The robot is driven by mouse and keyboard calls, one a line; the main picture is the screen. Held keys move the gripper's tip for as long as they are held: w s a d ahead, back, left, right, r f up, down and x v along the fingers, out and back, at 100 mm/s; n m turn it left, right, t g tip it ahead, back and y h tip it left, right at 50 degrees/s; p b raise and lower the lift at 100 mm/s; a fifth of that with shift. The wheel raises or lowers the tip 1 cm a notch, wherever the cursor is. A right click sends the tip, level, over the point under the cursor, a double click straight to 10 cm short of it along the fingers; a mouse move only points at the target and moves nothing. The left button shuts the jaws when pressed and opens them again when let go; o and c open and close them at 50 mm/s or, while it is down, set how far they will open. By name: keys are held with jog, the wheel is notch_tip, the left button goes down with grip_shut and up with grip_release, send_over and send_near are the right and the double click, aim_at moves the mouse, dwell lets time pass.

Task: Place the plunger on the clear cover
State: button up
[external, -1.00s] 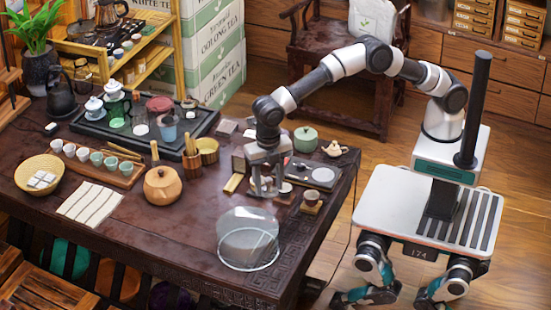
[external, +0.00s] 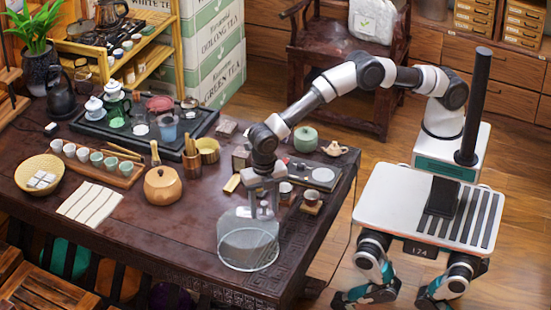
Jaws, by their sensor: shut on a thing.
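The clear cover (external: 248,249) is a see-through round cylinder standing near the front right edge of the dark table. My gripper (external: 262,212) points down at the cover's upper right rim, overlapping it in the picture. It is shut on a small pale thing between its fingers, which I take to be the plunger (external: 264,208). Most of the plunger is hidden by the fingers, and its shape is too small to make out. I cannot tell whether it touches the cover.
A wooden pot (external: 162,185) stands left, beside a folded cloth (external: 89,203). A green jar (external: 305,139) is behind. The table left of the cover is clear.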

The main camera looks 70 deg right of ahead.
aim_at(264, 203)
jog(key=shift+f, duration=0.15)
jog(key=o, duration=1.2)
jog(key=shift+c, duration=0.2)
notch_tip(264, 203, up, 12)
jog(key=shift+r, duration=0.25)
